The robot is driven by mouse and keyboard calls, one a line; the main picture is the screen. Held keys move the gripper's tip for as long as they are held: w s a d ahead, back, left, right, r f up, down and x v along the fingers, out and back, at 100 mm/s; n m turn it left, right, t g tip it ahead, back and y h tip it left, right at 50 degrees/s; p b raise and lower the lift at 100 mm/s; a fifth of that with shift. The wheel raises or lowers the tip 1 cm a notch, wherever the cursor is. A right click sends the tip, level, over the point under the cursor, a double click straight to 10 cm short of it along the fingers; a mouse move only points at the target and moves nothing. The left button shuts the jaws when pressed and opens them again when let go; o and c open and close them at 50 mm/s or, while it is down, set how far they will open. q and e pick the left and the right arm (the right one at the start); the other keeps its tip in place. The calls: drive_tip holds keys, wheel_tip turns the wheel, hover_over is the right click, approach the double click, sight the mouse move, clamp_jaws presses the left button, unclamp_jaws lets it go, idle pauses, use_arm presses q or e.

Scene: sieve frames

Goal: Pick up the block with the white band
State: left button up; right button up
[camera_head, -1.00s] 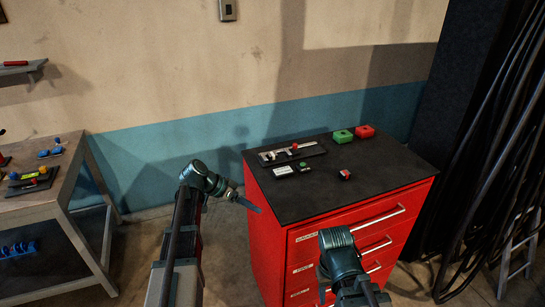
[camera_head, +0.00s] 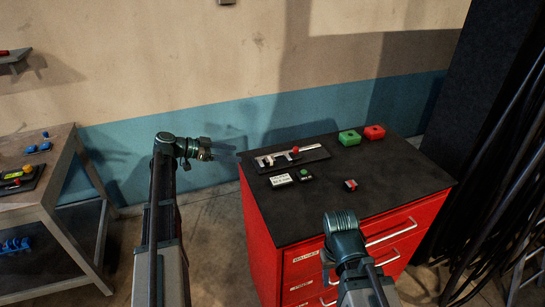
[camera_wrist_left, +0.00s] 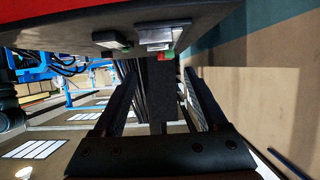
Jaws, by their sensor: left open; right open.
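A small red block with a dark part and a pale mark (camera_head: 351,184) lies on the black top of the red drawer cabinet (camera_head: 300,222), right of centre. A white band cannot be made out clearly on it. A green block (camera_head: 349,137) and a larger red block (camera_head: 374,132) stand at the back edge. My left gripper (camera_head: 210,150) is open and empty, left of the cabinet and apart from it. Its spread fingers also show in the left wrist view (camera_wrist_left: 158,95). My right arm reaches up in front of the cabinet; its jaws are hidden.
A dark fixture with a metal bar and red knob (camera_head: 295,154), a white-labelled plate (camera_head: 281,180) and a small green-marked piece (camera_head: 304,174) sit on the cabinet top's left half. A workbench (camera_head: 55,190) stands at far left. Dark cables (camera_head: 500,180) hang at right.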

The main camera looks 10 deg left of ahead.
use_arm(q)
drive_tip(key=b, duration=0.3)
approach(267, 159)
drive_tip(key=x, duration=0.3)
drive_tip(key=shift+d+r, duration=0.15)
drive_tip(key=shift+r, duration=0.1)
drive_tip(key=shift+w+d+f, duration=0.1)
drive_tip(key=shift+w+d, duration=0.25)
drive_tip(key=b+x, duration=0.1)
drive_tip(key=x, duration=0.1)
drive_tip(key=b+x, duration=0.2)
drive_tip(key=shift+d+f, duration=0.25)
drive_tip(key=shift+f, duration=0.3)
drive_tip(key=shift+w+d, duration=0.1)
drive_tip(key=shift+d, duration=0.05)
clamp_jaws()
